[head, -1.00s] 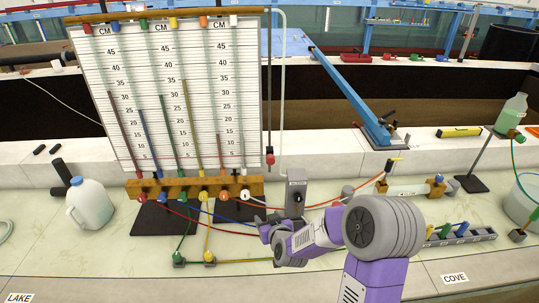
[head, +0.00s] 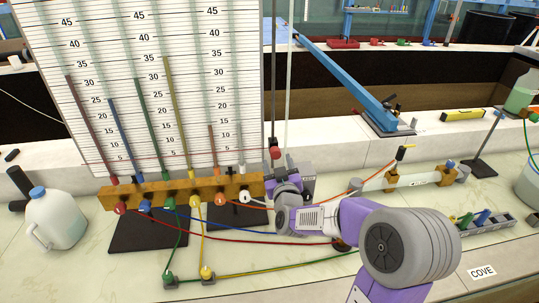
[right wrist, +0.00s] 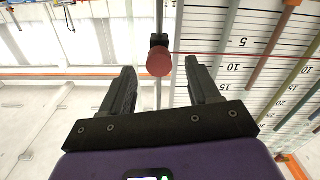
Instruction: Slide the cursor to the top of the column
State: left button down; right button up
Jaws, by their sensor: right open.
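The cursor is a red knob (head: 275,153) low on a thin dark vertical column (head: 273,80) at the right edge of the white scale board (head: 225,75). A thin red line runs from it across the board, near the 5 marks. My right gripper (head: 279,167) is at the cursor, just below it in the head view. In the right wrist view the gripper (right wrist: 160,80) is open, with the red knob (right wrist: 159,62) between and slightly beyond its fingertips. I cannot tell whether either finger touches it. My left gripper is not in view.
A wooden manifold (head: 180,192) with coloured valves and hoses lies below the board. A blue sloping beam (head: 345,80) is at the back right, a white jug (head: 56,218) at the left.

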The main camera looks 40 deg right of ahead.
aim_at(274, 148)
jog(key=shift+w+d, duration=0.15)
jog(key=x, duration=0.6)
jog(key=shift+w+d, duration=0.2)
jog(key=shift+w, duration=0.2)
jog(key=shift+r, duration=0.1)
grip_shut()
